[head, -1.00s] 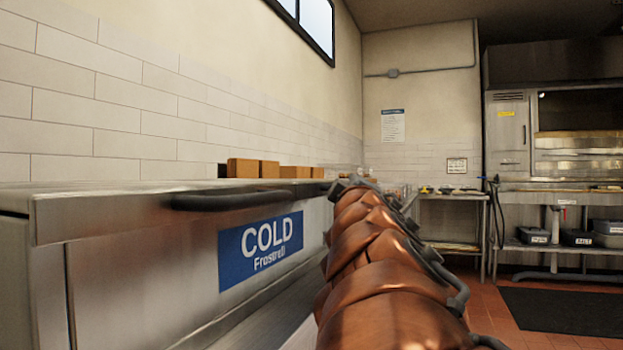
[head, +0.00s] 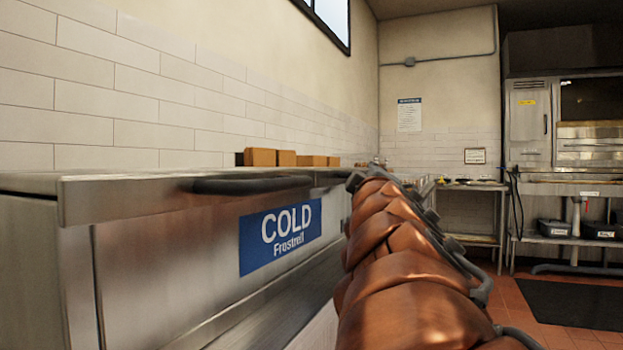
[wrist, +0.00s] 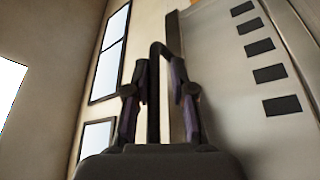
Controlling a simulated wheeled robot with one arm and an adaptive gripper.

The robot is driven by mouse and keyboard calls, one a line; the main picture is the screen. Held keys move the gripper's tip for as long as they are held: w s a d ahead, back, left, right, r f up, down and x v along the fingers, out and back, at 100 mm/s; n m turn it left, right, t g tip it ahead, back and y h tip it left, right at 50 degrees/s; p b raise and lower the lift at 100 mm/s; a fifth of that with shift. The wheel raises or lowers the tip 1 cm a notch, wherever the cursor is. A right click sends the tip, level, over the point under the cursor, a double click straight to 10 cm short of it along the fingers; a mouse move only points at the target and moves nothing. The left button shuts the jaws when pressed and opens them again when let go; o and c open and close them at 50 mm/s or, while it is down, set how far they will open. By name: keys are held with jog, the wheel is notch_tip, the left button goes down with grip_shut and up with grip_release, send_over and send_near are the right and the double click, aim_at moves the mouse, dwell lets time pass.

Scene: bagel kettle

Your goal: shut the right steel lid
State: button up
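A long steel cold unit with a blue COLD label (head: 280,237) stands at the left in the head view. Its near steel lid (head: 120,190) lies flat and has a dark bar handle (head: 252,184) on its front edge. Farther along that edge, a dark piece beside my arm's far end may be a second handle; my arm hides most of the area there. I cannot tell from this low view how the right lid stands. In the wrist view my gripper (wrist: 158,64) has its two fingers apart, with a dark bar (wrist: 153,105) between or just behind them; contact is unclear.
Several brown blocks (head: 285,158) sit on the unit's back part by the tiled wall. In the wrist view, a grey panel (wrist: 225,80) with several dark slots rises at the right. Red floor with a black mat (head: 570,303) is free at the right.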

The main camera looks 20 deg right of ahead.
jog(key=shift+r, duration=0.1)
notch_tip(320, 180, up, 6)
jog(key=shift+a+r, duration=0.1)
jog(key=shift+r, duration=1.8)
jog(key=shift+s, duration=0.15)
jog(key=v, duration=0.8)
jog(key=shift+s+a+f+b, duration=0.2)
jog(key=shift+a+f+b, duration=0.05)
jog(key=shift+b, duration=0.2)
